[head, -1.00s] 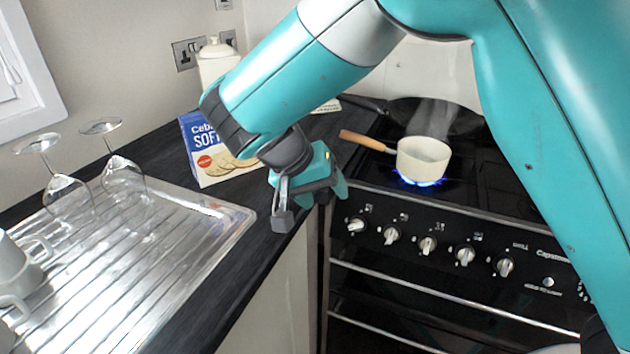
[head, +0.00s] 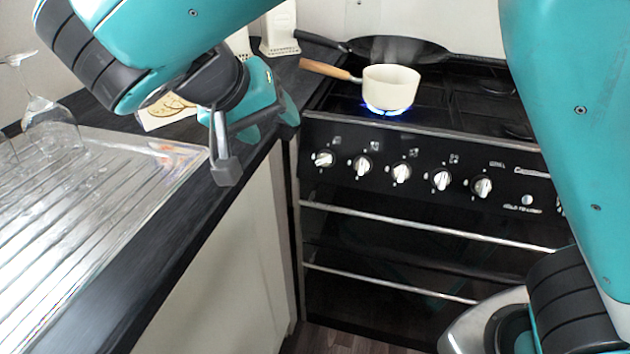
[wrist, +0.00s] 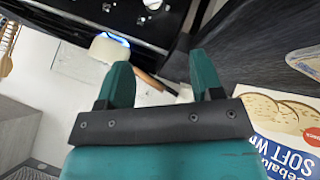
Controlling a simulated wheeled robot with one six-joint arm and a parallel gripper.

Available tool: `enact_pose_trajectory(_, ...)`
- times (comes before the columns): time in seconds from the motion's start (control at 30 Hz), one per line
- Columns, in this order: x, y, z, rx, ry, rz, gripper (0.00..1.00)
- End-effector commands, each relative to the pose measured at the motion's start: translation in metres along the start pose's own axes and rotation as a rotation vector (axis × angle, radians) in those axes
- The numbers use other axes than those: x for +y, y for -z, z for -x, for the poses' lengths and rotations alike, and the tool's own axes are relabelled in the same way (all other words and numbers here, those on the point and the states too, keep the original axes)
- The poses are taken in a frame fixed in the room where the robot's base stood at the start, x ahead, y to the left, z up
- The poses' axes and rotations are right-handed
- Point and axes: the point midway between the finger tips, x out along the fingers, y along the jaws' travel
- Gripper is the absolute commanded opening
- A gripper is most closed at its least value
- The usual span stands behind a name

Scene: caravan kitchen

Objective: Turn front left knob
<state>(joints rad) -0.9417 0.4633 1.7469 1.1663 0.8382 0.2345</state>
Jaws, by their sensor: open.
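The black cooker front (head: 420,190) carries a row of several silver-and-white knobs. The leftmost knob (head: 323,158) is nearest the worktop side and is unobstructed in the head view. A cream saucepan (head: 390,88) with a wooden handle stands on the hob above a blue flame. My gripper (head: 270,122) is above the worktop edge, up and left of the leftmost knob, and touches no knob. In the wrist view my gripper (wrist: 160,68) has its two teal fingers apart with nothing held between them. Part of a knob (wrist: 152,4) shows at the top there.
A dark pan (head: 400,48) sits at the back of the hob. The dark worktop edge (head: 180,215) and metal draining board (head: 90,190) lie left, with a wine glass (head: 48,115). A food packet (wrist: 285,130) is close beside my gripper. Oven handles (head: 420,223) cross below the knobs.

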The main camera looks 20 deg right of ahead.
Motion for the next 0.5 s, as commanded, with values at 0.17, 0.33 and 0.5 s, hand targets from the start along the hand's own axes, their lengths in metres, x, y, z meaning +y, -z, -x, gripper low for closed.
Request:
enact_pose_trajectory(0.17, -0.005, -0.033, -0.012, 0.131, 0.002, -0.002, 0.6)
enact_pose_trajectory(0.33, 0.004, -0.044, -0.007, 0.197, -0.006, -0.006, 0.6)
enact_pose_trajectory(0.5, 0.009, -0.044, -0.008, 0.214, -0.011, -0.007, 0.6)
